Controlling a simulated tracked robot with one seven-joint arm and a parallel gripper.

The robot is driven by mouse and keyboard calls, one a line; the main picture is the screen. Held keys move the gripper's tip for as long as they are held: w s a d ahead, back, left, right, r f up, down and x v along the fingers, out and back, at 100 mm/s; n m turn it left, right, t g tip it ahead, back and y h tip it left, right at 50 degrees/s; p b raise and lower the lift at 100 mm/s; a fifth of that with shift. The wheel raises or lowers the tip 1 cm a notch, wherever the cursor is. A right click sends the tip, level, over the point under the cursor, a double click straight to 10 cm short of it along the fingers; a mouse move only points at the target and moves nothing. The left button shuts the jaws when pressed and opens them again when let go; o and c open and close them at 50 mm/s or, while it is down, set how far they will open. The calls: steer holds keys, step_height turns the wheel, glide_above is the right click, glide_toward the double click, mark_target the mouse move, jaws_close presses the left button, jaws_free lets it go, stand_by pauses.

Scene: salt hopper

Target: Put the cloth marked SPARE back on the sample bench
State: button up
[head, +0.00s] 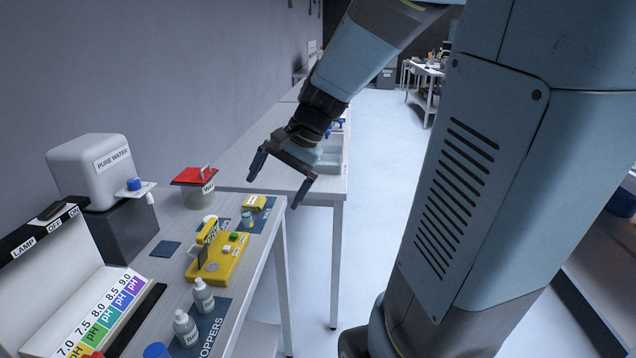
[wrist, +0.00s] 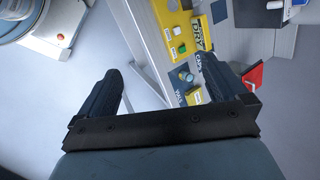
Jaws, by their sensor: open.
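I cannot make out any cloth marked SPARE in either view. A near bench (head: 182,283) with pH and water-testing gear stands at the left; no label shows whether it is the sample bench. My gripper (head: 274,192) is open and empty, pointing down above the far right part of this bench and its right edge. In the wrist view my gripper (wrist: 159,70) has its two dark fingers apart, with the bench edge and floor below between them.
On the bench are a yellow device (head: 215,262), a red-lidded jar (head: 199,196), a pure water tank (head: 93,168), small bottles (head: 187,328), a pH chart (head: 100,318) and a small yellow box (head: 255,202). A second bench (head: 240,170) continues behind.

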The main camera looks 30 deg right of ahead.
steer(key=s+d+r+n+t+h, duration=0.1)
steer(key=s+r+n+h, duration=0.1)
steer(key=s+n, duration=0.2)
steer(key=s+d+r+n+t+h, duration=0.1)
steer(key=s+r+n+t+h, duration=0.1)
steer(key=s, duration=0.6)
steer(key=shift+s+d+r+n+h, duration=0.25)
steer(key=shift+d+r+n+h, duration=0.25)
steer(key=shift+n, duration=0.8)
